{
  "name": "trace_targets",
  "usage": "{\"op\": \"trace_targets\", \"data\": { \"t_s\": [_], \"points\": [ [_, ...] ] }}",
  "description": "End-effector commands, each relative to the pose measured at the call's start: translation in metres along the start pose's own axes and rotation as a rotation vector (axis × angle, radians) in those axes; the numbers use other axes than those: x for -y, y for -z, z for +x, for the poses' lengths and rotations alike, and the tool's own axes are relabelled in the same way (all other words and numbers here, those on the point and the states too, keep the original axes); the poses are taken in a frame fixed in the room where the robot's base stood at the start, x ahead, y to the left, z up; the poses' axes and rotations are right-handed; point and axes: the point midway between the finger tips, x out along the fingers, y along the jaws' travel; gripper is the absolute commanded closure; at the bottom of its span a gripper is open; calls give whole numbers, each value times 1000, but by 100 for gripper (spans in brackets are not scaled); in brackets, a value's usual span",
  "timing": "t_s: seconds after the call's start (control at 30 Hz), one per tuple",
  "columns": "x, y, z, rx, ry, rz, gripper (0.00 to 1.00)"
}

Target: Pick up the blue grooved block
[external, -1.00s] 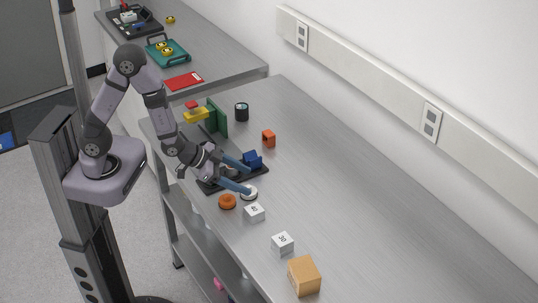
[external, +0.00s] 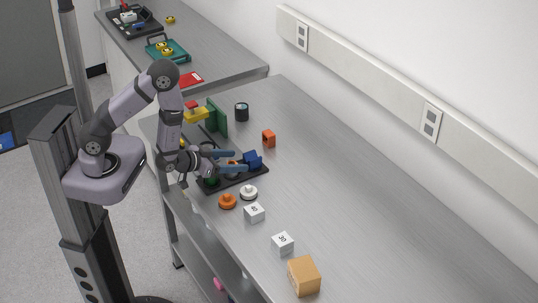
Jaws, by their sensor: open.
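The blue grooved block (external: 253,159) sits at the right end of a black tray (external: 241,180) on the steel bench. My gripper (external: 241,161) is low over the tray, its two blue fingers spread and pointing right toward the block. The fingertips are close to the block's left side. I cannot tell whether they touch it or lie partly around it. Nothing shows held between the fingers. An orange piece and a green piece on the tray are partly hidden by the gripper.
An orange knob (external: 227,201) and a white knob (external: 249,192) stand in front of the tray. An orange block (external: 268,138), a black cylinder (external: 242,112) and a green upright (external: 217,117) stand behind. The bench's right side is clear.

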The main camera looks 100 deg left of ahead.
Motion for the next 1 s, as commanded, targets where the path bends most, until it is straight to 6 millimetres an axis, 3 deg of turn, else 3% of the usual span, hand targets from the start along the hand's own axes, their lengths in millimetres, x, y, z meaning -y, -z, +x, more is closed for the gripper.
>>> {"op": "trace_targets", "data": {
  "t_s": [0.2,0.63,1.0],
  "points": [
    [1,-3,12,-3,1,-1,38],
    [1,1,17,1,0,2,38],
    [3,-1,53,0,0,2,38]
  ]
}}
